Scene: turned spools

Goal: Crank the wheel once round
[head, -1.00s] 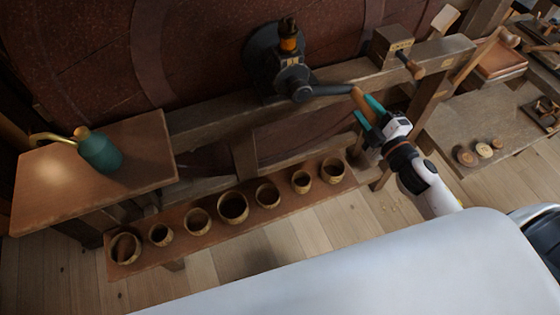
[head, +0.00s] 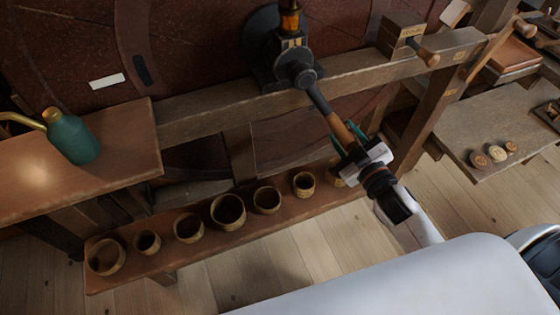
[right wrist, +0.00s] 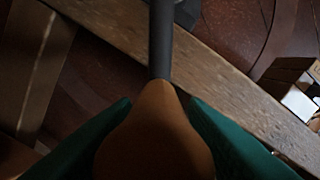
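The big dark red wheel (head: 200,50) fills the back of the head view, with a white strip and a dark mark on its face. In front of it, a black crank arm (head: 319,101) slopes down and right from its hub (head: 295,68) to an orange-brown handle (head: 339,127). My right gripper (head: 350,134) is closed around this handle. In the right wrist view the handle (right wrist: 155,135) lies between the two teal fingers, and the crank arm (right wrist: 161,40) runs up from it. My left gripper is not in view.
A wooden beam (head: 210,116) runs behind the crank. A block with a peg (head: 402,38) sits on it to the right. Below is a shelf (head: 160,262) with several wooden cups. A teal oil can (head: 72,138) stands on the left board. Small discs lie on the right bench (head: 500,120).

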